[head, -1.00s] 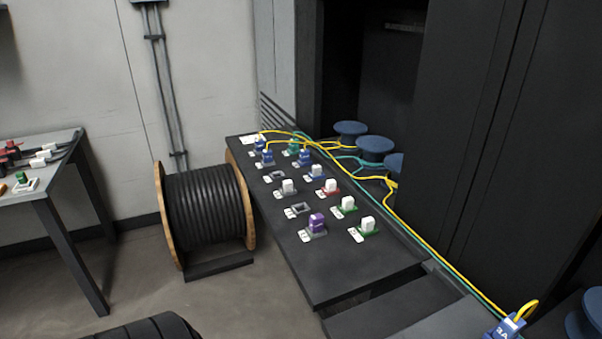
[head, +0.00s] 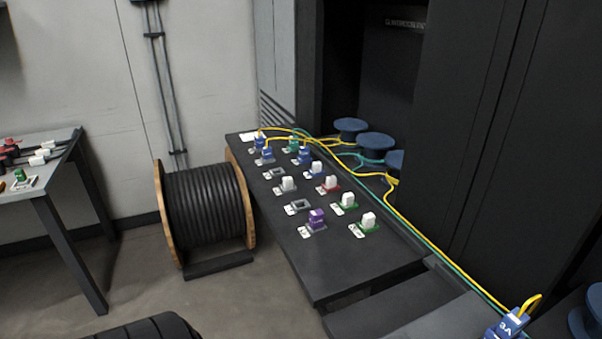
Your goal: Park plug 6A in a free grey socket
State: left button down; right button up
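A dark bench panel (head: 340,272) carries two rows of sockets with plugs and caps. Two grey sockets look empty: one farther back (head: 275,173) and one nearer (head: 298,207). A purple plug (head: 316,217) sits in the nearest grey socket of the left row. A white cap (head: 288,183) stands in a grey socket between the empty ones. Blue plugs (head: 266,154) with yellow fibres sit at the far end. A blue plug marked 3A (head: 510,322) is at the lower right edge. The panel labels are too small to read, so I cannot tell which plug is 6A. Neither gripper is in view.
Yellow and green fibres (head: 440,255) run along the panel's right side. Blue spools (head: 375,148) stand behind, beside a dark cabinet (head: 480,110). A cable drum (head: 205,210) stands on the floor left of the panel. A side table (head: 40,195) with small connectors is at far left.

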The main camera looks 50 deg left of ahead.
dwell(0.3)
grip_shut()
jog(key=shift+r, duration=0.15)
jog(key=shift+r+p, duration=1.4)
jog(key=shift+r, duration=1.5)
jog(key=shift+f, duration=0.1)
